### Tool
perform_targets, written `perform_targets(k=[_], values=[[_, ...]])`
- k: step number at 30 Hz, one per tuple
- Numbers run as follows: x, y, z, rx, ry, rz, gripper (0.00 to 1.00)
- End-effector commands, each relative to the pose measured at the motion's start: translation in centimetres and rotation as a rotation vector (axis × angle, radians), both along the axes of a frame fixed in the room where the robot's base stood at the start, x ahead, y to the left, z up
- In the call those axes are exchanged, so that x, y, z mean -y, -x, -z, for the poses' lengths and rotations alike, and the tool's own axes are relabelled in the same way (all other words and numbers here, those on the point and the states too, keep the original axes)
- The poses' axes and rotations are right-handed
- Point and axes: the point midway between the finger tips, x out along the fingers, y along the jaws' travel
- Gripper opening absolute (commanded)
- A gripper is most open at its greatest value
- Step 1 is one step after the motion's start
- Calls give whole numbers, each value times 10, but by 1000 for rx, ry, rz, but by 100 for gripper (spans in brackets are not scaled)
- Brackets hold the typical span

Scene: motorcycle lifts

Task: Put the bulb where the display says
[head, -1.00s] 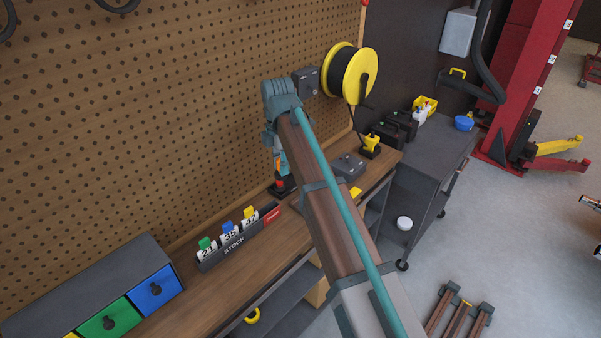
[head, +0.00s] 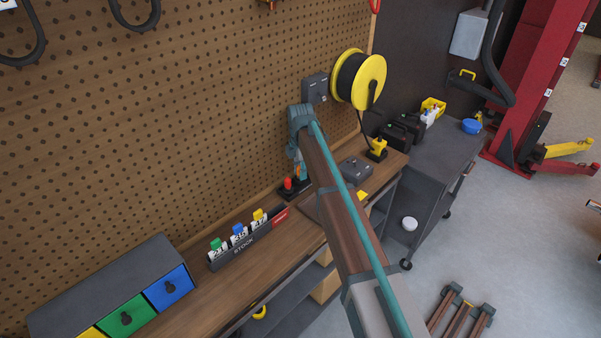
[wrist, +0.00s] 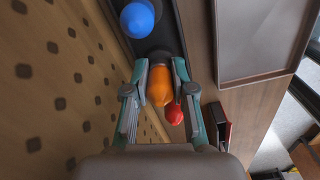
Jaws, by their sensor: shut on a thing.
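In the wrist view my gripper (wrist: 160,88) is shut on an orange bulb (wrist: 159,87), with a finger on each side of it. A blue bulb (wrist: 137,18) and a red bulb (wrist: 174,114) stand on the dark rack (wrist: 160,40) on either side. In the head view my gripper (head: 300,170) is over the bench's back edge by the rack. A holder marked STOCK (head: 246,247) bears number cards with green, blue and yellow tabs. A grey cabinet (head: 100,285) has blue, green and yellow drawer fronts. I cannot tell which item is the display.
A yellow cable reel (head: 370,80) hangs on the pegboard (head: 180,110). A grey box (head: 356,169) and a yellow-black tool (head: 377,149) are on the bench (head: 285,240). A dark cart (head: 440,150) stands at right. A shallow tray (wrist: 262,45) lies beside the rack.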

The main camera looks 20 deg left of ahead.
Motion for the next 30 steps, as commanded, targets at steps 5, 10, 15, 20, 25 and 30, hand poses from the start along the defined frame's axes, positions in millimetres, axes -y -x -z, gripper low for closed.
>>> perform_targets(k=[5, 10, 15, 20, 25, 30], values=[[0, 1, 15, 0, 0, 0, 0], [0, 1, 15, 1, -1, 0, 0], [0, 1, 18, 1, -1, 0, 0], [0, 1, 18, 1, -1, 0, 49], [0, 1, 18, 1, -1, 0, 49], [0, 0, 16, 1, -1, 0, 49]])
